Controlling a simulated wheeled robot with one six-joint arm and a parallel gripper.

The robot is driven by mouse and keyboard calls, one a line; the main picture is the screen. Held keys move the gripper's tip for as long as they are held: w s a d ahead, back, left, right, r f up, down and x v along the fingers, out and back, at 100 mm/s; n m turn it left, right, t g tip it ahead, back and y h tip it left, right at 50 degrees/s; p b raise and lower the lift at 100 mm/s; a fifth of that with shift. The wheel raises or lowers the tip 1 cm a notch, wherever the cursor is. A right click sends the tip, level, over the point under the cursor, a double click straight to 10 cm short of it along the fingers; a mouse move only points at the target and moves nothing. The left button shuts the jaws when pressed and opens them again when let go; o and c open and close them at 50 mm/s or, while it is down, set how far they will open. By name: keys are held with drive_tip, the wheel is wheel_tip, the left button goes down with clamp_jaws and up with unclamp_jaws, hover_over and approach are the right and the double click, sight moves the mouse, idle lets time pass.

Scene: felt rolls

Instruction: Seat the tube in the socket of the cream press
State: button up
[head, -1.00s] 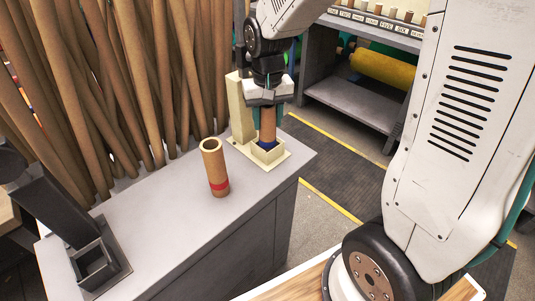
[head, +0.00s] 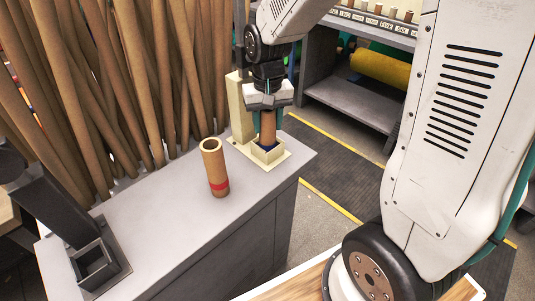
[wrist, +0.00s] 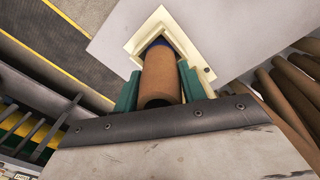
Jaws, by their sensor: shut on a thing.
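The cream press (head: 240,108) stands at the far end of the grey bench, with a square open socket (head: 281,154) on its base plate. My gripper (head: 268,112) is above the socket, shut on a brown tube (head: 268,127) with a blue band at its lower end. The tube is about upright. Its lower end is within the socket's outline, and the front wall hides its bottom, so I cannot tell how deep it sits. In the wrist view the tube (wrist: 160,82) runs between the green fingers toward the cream socket (wrist: 178,25).
Another brown tube (head: 214,168) with a red band stands upright on the bench (head: 165,228), left of the cream press. A dark press (head: 60,205) with a square socket is at the bench's near left. Long brown rolls (head: 150,80) lean behind the bench.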

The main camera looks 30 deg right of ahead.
drive_tip(key=o, duration=1.2)
wheel_tip(320, 180, up, 8)
drive_tip(key=shift+f, duration=0.1)
drive_tip(key=s+r+n, duration=0.1)
drive_tip(key=s+r, duration=0.1)
drive_tip(key=s, duration=0.9)
drive_tip(key=s+r+n+t, duration=0.1)
drive_tip(key=s+r, duration=0.2)
drive_tip(key=s, duration=0.9)
drive_tip(key=shift+d, duration=0.4)
